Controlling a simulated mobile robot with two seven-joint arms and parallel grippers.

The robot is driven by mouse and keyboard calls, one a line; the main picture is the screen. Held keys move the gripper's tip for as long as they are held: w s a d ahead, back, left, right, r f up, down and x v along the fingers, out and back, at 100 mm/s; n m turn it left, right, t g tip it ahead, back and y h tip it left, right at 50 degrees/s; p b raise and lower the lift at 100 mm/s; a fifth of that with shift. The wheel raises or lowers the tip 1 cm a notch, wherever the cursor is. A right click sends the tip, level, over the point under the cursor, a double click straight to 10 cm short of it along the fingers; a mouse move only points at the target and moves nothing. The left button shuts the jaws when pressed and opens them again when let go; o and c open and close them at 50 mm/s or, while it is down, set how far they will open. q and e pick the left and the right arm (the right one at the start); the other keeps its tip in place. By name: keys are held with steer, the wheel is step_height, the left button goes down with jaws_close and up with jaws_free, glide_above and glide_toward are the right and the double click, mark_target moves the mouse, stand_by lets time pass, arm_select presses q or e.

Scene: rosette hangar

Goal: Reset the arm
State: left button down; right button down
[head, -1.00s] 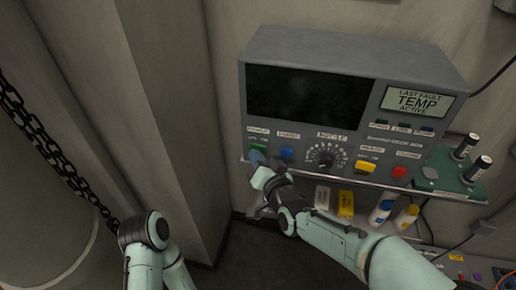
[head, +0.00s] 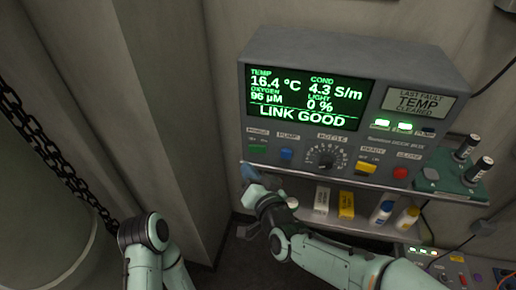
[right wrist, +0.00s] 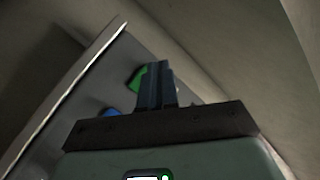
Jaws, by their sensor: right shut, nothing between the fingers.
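The grey deck box (head: 350,100) stands on a shelf against the wall. Its screen (head: 304,97) is lit and reads LINK GOOD with several values. The small display (head: 417,103) reads LAST FAULT TEMP CLEARED. My right gripper (head: 249,172) is shut and empty, just below the green button (head: 257,149) at the panel's left end. In the right wrist view its closed fingers (right wrist: 154,85) stand in front of the green button (right wrist: 136,77); contact cannot be told. Of my left arm only links show at lower left; its gripper is out of view.
A blue button (head: 286,154), a dial (head: 326,156), a yellow button (head: 365,168) and a red button (head: 400,173) share the panel. Bottles (head: 382,213) stand on the shelf below. A chain (head: 60,165) hangs at left.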

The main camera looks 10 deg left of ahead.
stand_by(0.4)
